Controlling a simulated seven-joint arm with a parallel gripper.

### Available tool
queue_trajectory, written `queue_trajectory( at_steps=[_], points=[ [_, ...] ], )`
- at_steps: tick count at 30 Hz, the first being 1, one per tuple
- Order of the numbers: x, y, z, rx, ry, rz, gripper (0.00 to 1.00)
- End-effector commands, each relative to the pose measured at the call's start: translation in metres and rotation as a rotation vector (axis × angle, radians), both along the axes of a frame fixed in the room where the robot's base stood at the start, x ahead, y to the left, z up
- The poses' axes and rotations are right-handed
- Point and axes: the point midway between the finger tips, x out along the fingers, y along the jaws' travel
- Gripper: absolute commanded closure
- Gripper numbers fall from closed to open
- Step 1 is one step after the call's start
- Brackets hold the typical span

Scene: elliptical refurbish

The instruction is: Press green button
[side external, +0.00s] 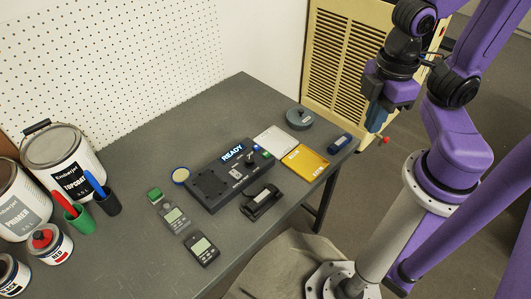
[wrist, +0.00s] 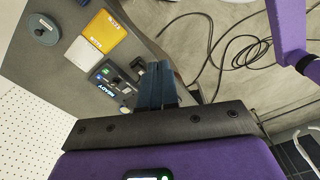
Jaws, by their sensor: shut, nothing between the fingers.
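A dark control box (side external: 215,185) with a lit READY display (side external: 232,152) sits on the grey bench. A small green spot, which looks like a button (side external: 267,154), is at the box's right end, close to a blue one. My gripper (side external: 375,120) is shut and empty, with dark blue fingers. It hangs to the right of the bench edge, apart from the box. The fingers also show in the wrist view (wrist: 157,82).
A yellow tray (side external: 305,162), a white card (side external: 272,138), a round grey disc (side external: 299,118) and a dark blue object (side external: 340,142) lie behind the box. A slatted cabinet (side external: 355,60) stands behind.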

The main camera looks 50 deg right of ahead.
Motion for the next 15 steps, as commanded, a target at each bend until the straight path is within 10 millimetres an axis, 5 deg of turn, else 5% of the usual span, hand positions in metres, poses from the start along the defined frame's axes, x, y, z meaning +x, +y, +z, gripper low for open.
queue_trajectory(
  at_steps=[7,15],
  points=[
    [0.02,0.012,-0.011,0.031,-0.027,-0.084,1.0],
    [0.086,0.04,-0.047,0.157,-0.117,-0.343,1.0]
  ],
)
